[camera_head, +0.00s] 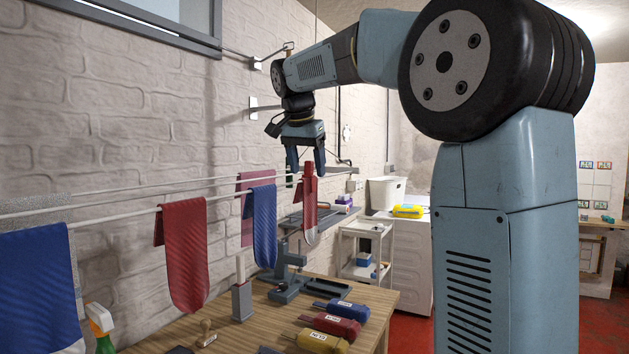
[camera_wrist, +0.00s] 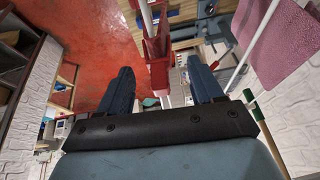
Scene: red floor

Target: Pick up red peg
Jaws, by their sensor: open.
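The red peg (camera_head: 309,171) sits on the far end of a clothesline, at the top of a hanging red sock (camera_head: 310,208) with a pale toe. My gripper (camera_head: 306,170) is open and points down over the peg, with one finger on each side of it in the head view. In the wrist view, the red peg (camera_wrist: 157,72) shows between my open gripper's (camera_wrist: 159,66) two dark fingers, with gaps on both sides. I cannot tell whether either finger touches it. The lower sock is partly hidden in the wrist view.
Two clotheslines run along the white brick wall. A blue sock (camera_head: 264,226), a red sock (camera_head: 184,254) and a blue cloth (camera_head: 38,285) hang nearer. A wooden bench (camera_head: 378,300) with tools stands below. A white trolley (camera_head: 362,272) stands behind.

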